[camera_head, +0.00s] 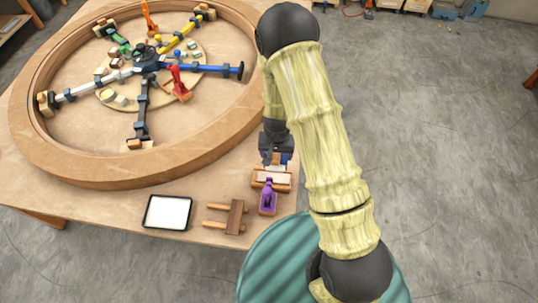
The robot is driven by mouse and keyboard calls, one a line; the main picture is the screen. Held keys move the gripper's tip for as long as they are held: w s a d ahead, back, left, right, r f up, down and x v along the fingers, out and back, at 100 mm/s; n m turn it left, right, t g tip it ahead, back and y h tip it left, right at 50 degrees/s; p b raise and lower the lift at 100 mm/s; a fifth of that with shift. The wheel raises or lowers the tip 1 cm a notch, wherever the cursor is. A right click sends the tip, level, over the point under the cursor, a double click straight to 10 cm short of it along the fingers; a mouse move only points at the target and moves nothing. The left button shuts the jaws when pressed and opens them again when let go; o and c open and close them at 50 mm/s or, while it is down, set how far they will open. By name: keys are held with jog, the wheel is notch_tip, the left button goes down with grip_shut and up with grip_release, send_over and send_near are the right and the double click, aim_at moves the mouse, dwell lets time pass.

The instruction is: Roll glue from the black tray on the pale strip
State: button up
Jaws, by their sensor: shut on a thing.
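The black tray (167,212) lies flat at the table's front edge, with white glue filling its inside. My gripper (275,158) points down near the table's right edge, behind the purple clamp. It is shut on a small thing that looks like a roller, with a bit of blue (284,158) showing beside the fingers. Just below it, a pale strip (271,177) lies on a wooden block (282,187). The held thing is small and partly hidden by my gripper, and I cannot tell whether it touches the strip.
A purple clamp (267,197) stands at the block's front. A wooden piece with two pegs (235,217) lies between tray and clamp. A large wooden ring (105,172) with coloured spokes and clamps fills the table's left and back. Bare tabletop (100,200) shows left of the tray.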

dwell(0.4)
jog(key=f+b, duration=0.1)
jog(key=a+f+b, duration=0.1)
jog(key=f, duration=0.1)
jog(key=a+f+b, duration=0.1)
jog(key=f, duration=0.1)
jog(key=shift+w+b, duration=0.1)
jog(key=shift+b, duration=0.2)
jog(key=shift+d, duration=0.1)
